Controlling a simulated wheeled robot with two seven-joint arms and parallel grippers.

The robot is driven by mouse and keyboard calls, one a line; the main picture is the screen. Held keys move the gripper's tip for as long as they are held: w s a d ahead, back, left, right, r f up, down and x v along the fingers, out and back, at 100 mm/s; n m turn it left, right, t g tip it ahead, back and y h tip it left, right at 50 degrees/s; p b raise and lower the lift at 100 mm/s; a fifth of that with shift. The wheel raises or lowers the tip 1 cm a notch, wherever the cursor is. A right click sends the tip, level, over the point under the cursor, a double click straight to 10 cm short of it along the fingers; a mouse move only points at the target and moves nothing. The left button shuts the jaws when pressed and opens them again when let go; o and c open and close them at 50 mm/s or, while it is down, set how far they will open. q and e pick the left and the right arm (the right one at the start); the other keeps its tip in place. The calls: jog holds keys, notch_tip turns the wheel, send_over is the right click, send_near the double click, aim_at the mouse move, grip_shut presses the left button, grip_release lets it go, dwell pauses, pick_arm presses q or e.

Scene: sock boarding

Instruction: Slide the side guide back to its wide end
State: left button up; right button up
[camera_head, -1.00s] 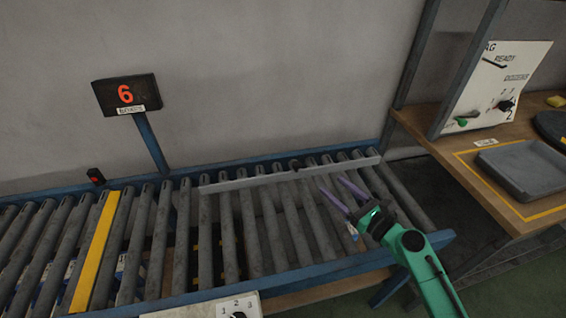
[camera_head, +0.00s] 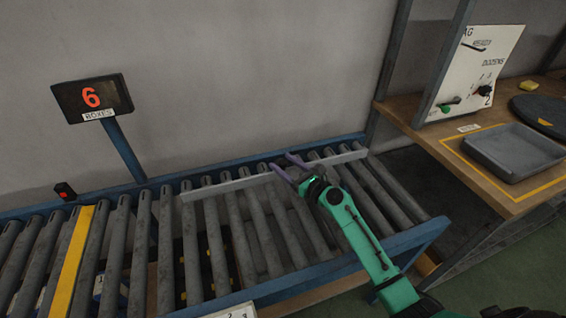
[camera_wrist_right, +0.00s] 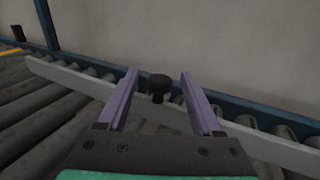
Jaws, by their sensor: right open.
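The side guide (camera_head: 225,186) is a long, thin grey bar lying lengthwise over the rollers near the conveyor's far rail. It also crosses the right wrist view (camera_wrist_right: 75,82), where a black knob (camera_wrist_right: 159,86) stands up from it. My right gripper (camera_head: 281,163) has purple fingers and is at the guide's middle. In the wrist view the open fingers (camera_wrist_right: 159,88) are on either side of the knob, with gaps showing on both sides. In the head view the knob is not clearly visible among the fingers. My left gripper is not in view.
The roller conveyor has a blue frame (camera_head: 405,240) and a yellow strip (camera_head: 72,262) across its left part. A display (camera_head: 92,97) reading 6 stands on a post behind. At right, a wooden bench holds a grey tray (camera_head: 515,152) and a white panel (camera_head: 475,75).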

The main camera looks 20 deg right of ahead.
jog(key=shift+w+a, duration=0.2)
jog(key=shift+w, duration=0.15)
grip_shut()
dwell(1.2)
